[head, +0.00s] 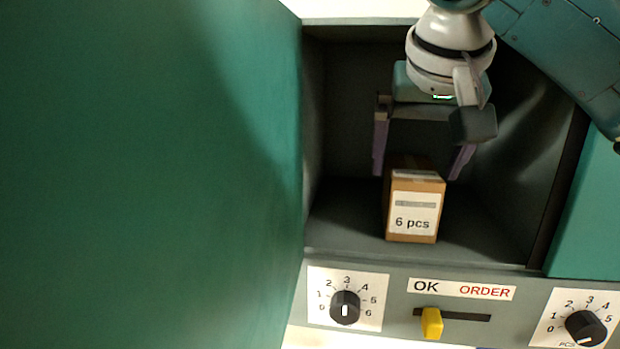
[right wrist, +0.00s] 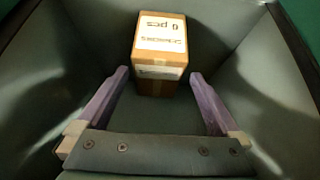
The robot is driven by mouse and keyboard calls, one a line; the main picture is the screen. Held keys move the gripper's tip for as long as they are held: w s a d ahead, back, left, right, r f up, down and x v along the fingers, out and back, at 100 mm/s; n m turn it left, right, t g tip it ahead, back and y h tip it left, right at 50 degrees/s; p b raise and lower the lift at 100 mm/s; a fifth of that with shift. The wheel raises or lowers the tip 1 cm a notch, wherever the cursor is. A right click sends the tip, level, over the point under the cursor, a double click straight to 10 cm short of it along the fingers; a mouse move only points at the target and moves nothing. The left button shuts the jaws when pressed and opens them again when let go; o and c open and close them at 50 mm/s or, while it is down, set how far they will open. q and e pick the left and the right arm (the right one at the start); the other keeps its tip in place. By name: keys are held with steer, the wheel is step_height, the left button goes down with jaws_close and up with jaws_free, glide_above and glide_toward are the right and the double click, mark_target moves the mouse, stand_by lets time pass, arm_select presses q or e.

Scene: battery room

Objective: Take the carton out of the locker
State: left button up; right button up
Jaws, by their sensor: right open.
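The carton (head: 428,189) is a small brown box with a white "6 pcs" label. It stands upright on the floor of the open locker (head: 463,254), near the front. It also shows in the right wrist view (right wrist: 158,70), just beyond the fingertips. My right gripper (head: 417,176) is inside the locker, above and behind the carton's top, with its purple fingers open and spread wider than the carton. In the right wrist view the gripper (right wrist: 158,75) has one finger towards each side of the carton, with nothing between the pads. My left gripper is not in view.
The green locker door (head: 150,170) stands open and fills the left side. Below the opening is a panel with two black knobs (head: 345,307) (head: 585,328) and a yellow slider (head: 432,323) under an "OK ORDER" label. Locker walls stand close on both sides.

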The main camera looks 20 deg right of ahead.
steer(key=shift+w+d+f+p, duration=0.25)
steer(key=shift+f+p, duration=0.15)
steer(key=shift+f, duration=0.2)
steer(key=p+x, duration=0.1)
steer(key=x, duration=0.1)
steer(key=p+x, duration=0.1)
steer(key=p, duration=0.1)
steer(key=shift+f+p, duration=0.3)
steer(key=shift+f, duration=0.2)
steer(key=shift+w+d+f, duration=0.25)
steer(key=shift+w+f, duration=0.05)
steer(key=shift+f, duration=0.35)
steer(key=c, duration=0.8)
jaws_close()
